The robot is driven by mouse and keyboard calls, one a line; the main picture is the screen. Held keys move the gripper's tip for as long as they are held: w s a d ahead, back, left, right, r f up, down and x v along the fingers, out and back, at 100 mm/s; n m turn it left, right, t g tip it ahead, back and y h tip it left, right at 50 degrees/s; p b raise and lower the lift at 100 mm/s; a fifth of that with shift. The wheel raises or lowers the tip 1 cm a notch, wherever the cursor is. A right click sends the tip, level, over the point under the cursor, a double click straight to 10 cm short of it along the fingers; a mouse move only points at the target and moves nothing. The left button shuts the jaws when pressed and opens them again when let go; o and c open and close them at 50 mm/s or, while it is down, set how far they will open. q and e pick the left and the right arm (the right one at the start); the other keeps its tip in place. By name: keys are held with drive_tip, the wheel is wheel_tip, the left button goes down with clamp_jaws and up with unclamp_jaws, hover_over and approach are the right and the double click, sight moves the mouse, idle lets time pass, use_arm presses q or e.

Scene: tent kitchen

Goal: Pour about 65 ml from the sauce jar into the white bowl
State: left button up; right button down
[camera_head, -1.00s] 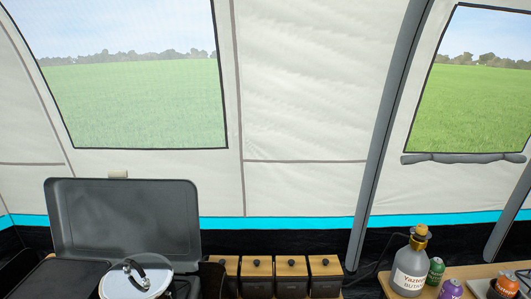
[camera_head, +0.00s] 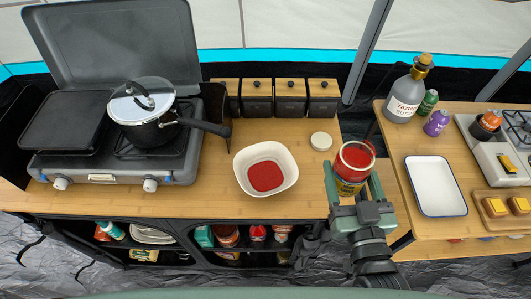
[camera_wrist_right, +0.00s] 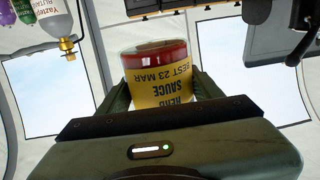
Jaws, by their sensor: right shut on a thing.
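The sauce jar (camera_head: 353,170) is glass with a yellow label and red sauce inside. My right gripper (camera_head: 352,190) is shut around it and holds it at the counter's right end, lid off, roughly upright. In the right wrist view the jar (camera_wrist_right: 160,85) sits between the two fingers (camera_wrist_right: 163,100), its label upside down in the picture. The white bowl (camera_head: 285,187) stands on the wooden counter to the left of the jar, apart from it. A pool of red sauce (camera_head: 266,177) covers its bottom. My left gripper is not in view.
A pale round lid (camera_head: 321,141) lies on the counter behind the jar. A stove (camera_head: 110,165) with a black pot (camera_head: 147,120) stands left, its handle pointing towards the bowl. Several dark canisters (camera_head: 290,97) line the back. A white tray (camera_head: 436,187) lies on the right table.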

drive_tip(key=a+f+n+g+y, duration=0.2)
drive_tip(key=a+y, duration=0.4)
drive_tip(key=a, duration=0.4)
drive_tip(key=a+f+n+g+y, duration=0.3)
drive_tip(key=a+n+y, duration=0.3)
drive_tip(key=a, duration=0.5)
drive_tip(key=shift+a+n+g, duration=0.2)
drive_tip(key=shift+n+g, duration=0.1)
drive_tip(key=shift+g, duration=0.1)
drive_tip(key=shift+r+p, duration=0.15)
drive_tip(key=shift+p, duration=0.25)
